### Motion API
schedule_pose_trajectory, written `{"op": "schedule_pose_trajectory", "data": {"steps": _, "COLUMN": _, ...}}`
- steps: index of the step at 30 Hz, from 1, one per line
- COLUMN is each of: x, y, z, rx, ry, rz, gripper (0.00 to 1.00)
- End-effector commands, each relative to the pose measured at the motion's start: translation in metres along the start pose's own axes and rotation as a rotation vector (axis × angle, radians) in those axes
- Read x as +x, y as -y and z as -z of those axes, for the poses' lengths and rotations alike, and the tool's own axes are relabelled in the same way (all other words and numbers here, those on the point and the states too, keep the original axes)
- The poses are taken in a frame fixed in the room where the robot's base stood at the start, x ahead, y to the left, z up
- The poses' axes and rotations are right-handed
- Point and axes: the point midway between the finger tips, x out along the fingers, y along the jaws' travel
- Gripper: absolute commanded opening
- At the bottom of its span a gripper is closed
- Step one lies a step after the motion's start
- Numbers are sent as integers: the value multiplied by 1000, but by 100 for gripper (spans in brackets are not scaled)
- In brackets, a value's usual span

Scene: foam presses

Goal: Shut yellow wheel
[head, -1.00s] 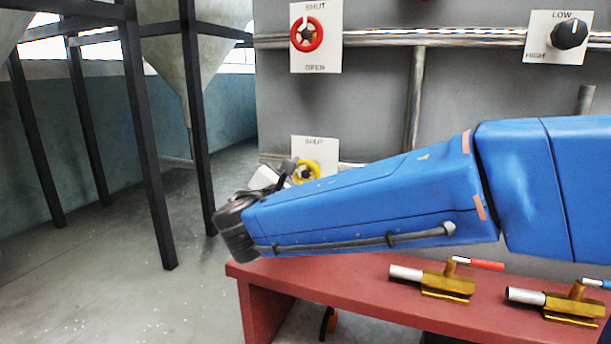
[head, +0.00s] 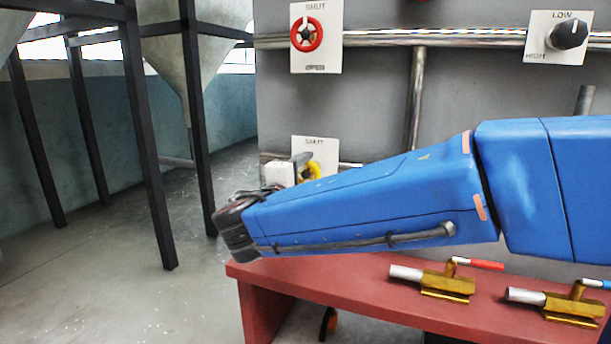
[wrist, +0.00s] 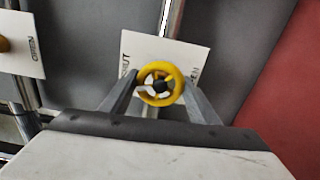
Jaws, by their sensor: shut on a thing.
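The yellow wheel (wrist: 160,84) is mounted on a white plate (wrist: 150,54) in the wrist view, with its lettering partly covered. My gripper (wrist: 160,92) has one finger on each side of the wheel's rim and is shut on it. In the head view the yellow wheel (head: 314,171) is mostly hidden behind my gripper and blue arm. Its plate (head: 318,147) shows the word SHUT at the top. The plate's lower part is hidden by my arm.
A red wheel (head: 306,34) on a SHUT/OPEN plate sits above. A black knob (head: 569,35) is at the upper right. Brass valves (head: 447,282) lie on the red bench (head: 345,283) below my arm. Metal pipes run across the grey panel.

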Motion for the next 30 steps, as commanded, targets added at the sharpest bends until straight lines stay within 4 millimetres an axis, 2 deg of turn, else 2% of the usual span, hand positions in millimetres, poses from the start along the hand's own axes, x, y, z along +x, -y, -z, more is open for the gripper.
{"op": "schedule_pose_trajectory", "data": {"steps": 12, "x": 0, "y": 2, "z": 0, "rx": 223, "ry": 1, "rz": 2, "gripper": 33}}
{"op": "schedule_pose_trajectory", "data": {"steps": 30, "x": 0, "y": 2, "z": 0, "rx": 268, "ry": 1, "rz": 3, "gripper": 33}}
